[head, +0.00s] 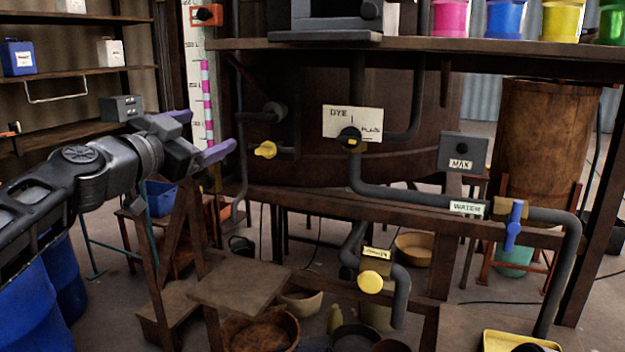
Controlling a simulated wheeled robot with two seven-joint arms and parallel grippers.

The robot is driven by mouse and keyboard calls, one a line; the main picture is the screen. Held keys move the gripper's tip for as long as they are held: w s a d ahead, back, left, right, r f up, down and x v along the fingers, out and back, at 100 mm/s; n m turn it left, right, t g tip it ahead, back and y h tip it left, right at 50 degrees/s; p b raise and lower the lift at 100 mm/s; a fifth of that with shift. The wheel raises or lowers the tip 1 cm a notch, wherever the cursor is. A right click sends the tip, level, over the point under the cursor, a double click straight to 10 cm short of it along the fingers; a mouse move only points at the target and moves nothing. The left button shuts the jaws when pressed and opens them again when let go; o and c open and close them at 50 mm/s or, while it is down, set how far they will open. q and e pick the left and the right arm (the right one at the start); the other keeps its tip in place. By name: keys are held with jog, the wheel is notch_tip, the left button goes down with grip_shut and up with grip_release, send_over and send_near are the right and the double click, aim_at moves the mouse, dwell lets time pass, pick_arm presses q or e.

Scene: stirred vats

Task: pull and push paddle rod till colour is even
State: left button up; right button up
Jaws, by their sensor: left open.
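A large brown vat (300,95) stands behind the pipes and under the upper shelf; its inside and the colour of its contents are hidden. I cannot make out a paddle rod in the head view. My left gripper (206,133) comes in from the left with its two purple fingers apart and nothing seen between them. It is in front of the lower end of the scale board (196,60), left of the vat; I cannot tell whether it touches anything. My right gripper is not in view.
Dark pipes carry a dye dial (349,138), a yellow knob (265,150), a blue water valve handle (514,225) and a lower yellow knob (370,281). A wooden shelf (440,44) with bright buckets spans the top. Wooden steps (240,288) and bowls crowd the floor below.

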pick_arm(q)
jog(key=w+a+f+n+g+y, duration=0.15)
jog(key=f+n, duration=0.35)
jog(key=f, duration=0.6)
jog(key=w+a+f+n+g+y, duration=0.1)
jog(key=w+f+n+y, duration=0.2)
jog(key=f, duration=0.8)
jog(key=s+d+f+n+g, duration=0.2)
jog(key=s+f, duration=0.1)
jog(key=f, duration=1)
jog(key=s+d+f+n+g, duration=0.2)
jog(key=s+f+g, duration=0.1)
jog(key=f, duration=1.1)
jog(key=s+d+f+n+g+h, duration=0.1)
jog(key=s+d+f+g, duration=0.3)
jog(key=s+f, duration=1)
jog(key=s+d+f+g, duration=0.2)
jog(key=s+d+f, duration=0.1)
jog(key=s+f, duration=0.4)
jog(key=s+d+f+m+g+h, duration=0.1)
jog(key=s+d+f+g, duration=0.2)
jog(key=s, duration=1.1)
jog(key=p+x, duration=0.1)
jog(key=x, duration=0.2)
jog(key=shift+s+f, duration=0.15)
jog(key=shift+f, duration=0.3)
jog(key=shift+o, duration=0.3)
jog(key=shift+a, duration=0.15)
